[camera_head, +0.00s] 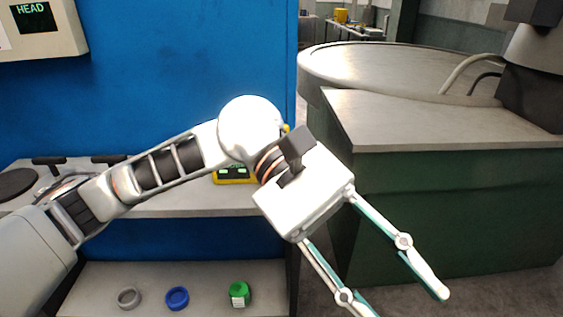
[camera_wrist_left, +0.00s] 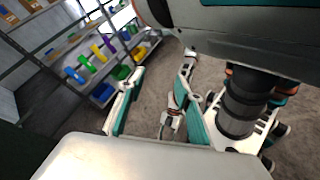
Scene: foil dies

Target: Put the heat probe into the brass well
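My left gripper (camera_head: 402,302) reaches across the head view from the left and points down to the right, in front of the grey-topped green cabinet. Its two fingers are spread wide with nothing between them. In the left wrist view the open fingers (camera_wrist_left: 161,80) stand over bare floor. I cannot make out the heat probe or the brass well. A yellow and black device with lit green displays (camera_head: 234,174) sits on the grey bench, partly behind my left arm. A small yellow piece (camera_head: 286,128) shows beside my wrist. I cannot identify my right gripper in either view.
The grey bench (camera_head: 190,202) stands before a blue panel. Its lower shelf (camera_head: 205,297) bears a grey ring (camera_head: 129,298), a blue ring (camera_head: 177,298) and a green item (camera_head: 239,293). The green cabinet (camera_head: 450,205) stands right. Shelving with coloured items (camera_wrist_left: 95,55) is across the floor.

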